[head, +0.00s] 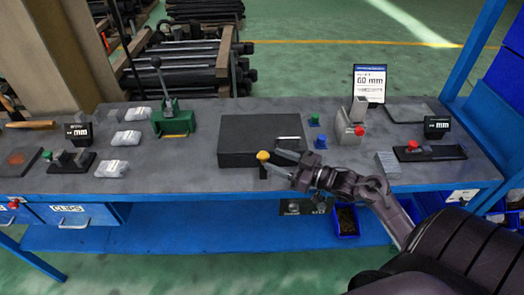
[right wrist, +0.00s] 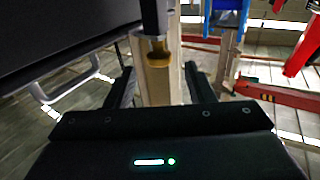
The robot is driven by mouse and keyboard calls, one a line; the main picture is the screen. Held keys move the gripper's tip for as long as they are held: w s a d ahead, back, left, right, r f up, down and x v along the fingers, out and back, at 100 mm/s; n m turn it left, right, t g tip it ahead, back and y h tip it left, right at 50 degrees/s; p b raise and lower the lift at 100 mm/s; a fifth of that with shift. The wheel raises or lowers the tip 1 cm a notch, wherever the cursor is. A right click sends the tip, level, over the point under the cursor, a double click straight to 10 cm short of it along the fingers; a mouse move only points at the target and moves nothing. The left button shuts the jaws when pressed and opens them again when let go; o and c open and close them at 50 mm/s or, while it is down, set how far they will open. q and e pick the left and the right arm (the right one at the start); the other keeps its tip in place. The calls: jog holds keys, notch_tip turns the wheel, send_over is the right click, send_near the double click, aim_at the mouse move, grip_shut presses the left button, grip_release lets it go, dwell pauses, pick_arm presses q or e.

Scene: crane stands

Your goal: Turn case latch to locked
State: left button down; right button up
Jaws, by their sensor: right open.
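The black case (head: 245,152) lies on the middle of the grey bench. At its front right is the latch (head: 263,156), a yellow knob with a dark piece below it. My right gripper (head: 270,160) is open, its two fingers pointing left at the knob from the right. In the right wrist view the dark latch bar with its yellow part (right wrist: 158,52) shows ahead, between the lines of the two open fingers (right wrist: 160,88). Whether a finger touches it I cannot tell. The locked mark is not readable. My left gripper is not in view.
A green lever press (head: 172,120) stands left of the case. Green and blue knobs (head: 320,142), a grey block with a red button (head: 350,127) and a 60 mm sign (head: 369,82) stand right. Bagged parts (head: 112,168) lie left. A blue bin (head: 346,222) sits below the bench.

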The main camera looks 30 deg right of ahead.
aim_at(263, 154)
jog(key=p+x, duration=0.1)
jog(key=x, duration=0.3)
jog(key=shift+w, duration=0.1)
jog(key=shift+w+a, duration=0.25)
jog(key=shift+w, duration=0.1)
jog(key=c, duration=1)
jog(key=shift+o, duration=0.2)
jog(key=shift+a+r+m+t+h+p, duration=0.1)
jog(key=shift+m+t+h+p, duration=0.25)
jog(key=shift+h+p, duration=0.3)
jog(key=shift+r+m+t+h+p, duration=0.15)
jog(key=shift+m+h+p, duration=0.3)
jog(key=shift+h+p, duration=0.15)
jog(key=shift+w+f+m+t+h+p, duration=0.15)
jog(key=shift+m+h+p, duration=0.15)
jog(key=shift+h, duration=0.2)
jog(key=shift+s+f+m+t+h+p, duration=0.1)
jog(key=shift+m+t+h+p, duration=0.05)
jog(key=shift+m+h, duration=0.3)
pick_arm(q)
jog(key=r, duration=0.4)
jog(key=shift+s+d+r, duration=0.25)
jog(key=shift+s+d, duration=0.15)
pick_arm(e)
jog(key=o, duration=1)
jog(key=shift+c, duration=0.2)
